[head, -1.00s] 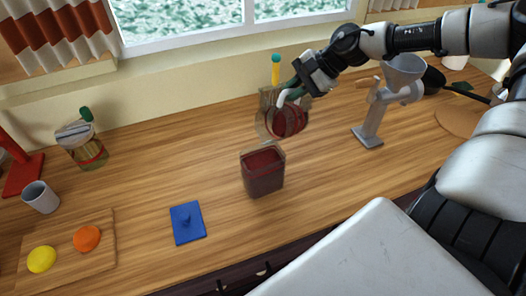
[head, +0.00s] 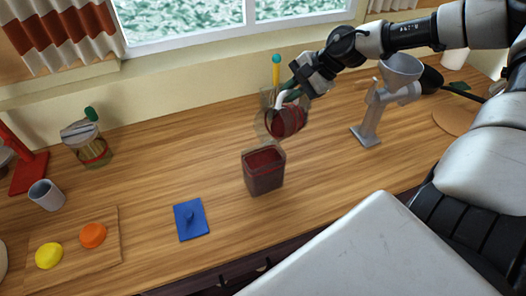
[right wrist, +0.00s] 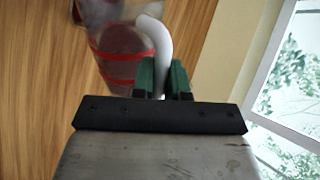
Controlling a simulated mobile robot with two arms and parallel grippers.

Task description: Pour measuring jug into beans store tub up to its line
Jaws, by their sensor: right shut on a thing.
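The clear measuring jug (head: 285,122) holds dark red beans and is tilted, its mouth toward the lower left. My right gripper (head: 291,87) is shut on its white handle, which also shows between the green fingertips in the right wrist view (right wrist: 163,80). The jug (right wrist: 122,65) with red bands fills the top of that view. The beans store tub (head: 264,180), a clear square container of dark red beans, stands upright on the counter just below and left of the jug. Its fill line cannot be made out. My left gripper is out of view.
A blue lid (head: 190,219) lies left of the tub. A board (head: 75,262) with yellow and orange pieces, a grey cup (head: 46,195) and a jar (head: 87,150) are further left. A grey grinder (head: 370,120) stands right. The counter between jar and tub is clear.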

